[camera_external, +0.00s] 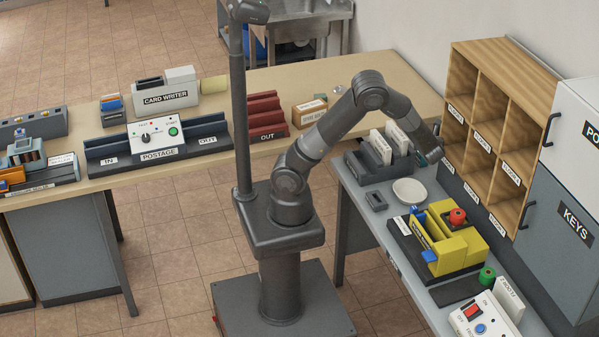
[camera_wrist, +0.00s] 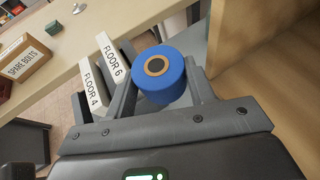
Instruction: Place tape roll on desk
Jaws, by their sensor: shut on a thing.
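A blue tape roll (camera_wrist: 158,82) with a brown core sits between the two fingers of my gripper (camera_wrist: 160,92) in the wrist view. My gripper is shut on it. In the external view my gripper (camera_external: 431,152) is raised over the grey side counter (camera_external: 352,207), in front of the wooden pigeonholes; the roll cannot be made out there. The wood-topped desk (camera_external: 330,78) runs along the back, left of my gripper. It also shows at the upper left of the wrist view (camera_wrist: 88,72).
Upright floor cards (camera_external: 391,143) stand in a dark holder close to my gripper. Wooden pigeonholes (camera_external: 497,120) rise at the right. The desk holds a spare bolts box (camera_external: 310,112), a red out tray (camera_external: 266,118) and a postage machine (camera_external: 156,138). A white bowl (camera_external: 409,191) stands on the counter.

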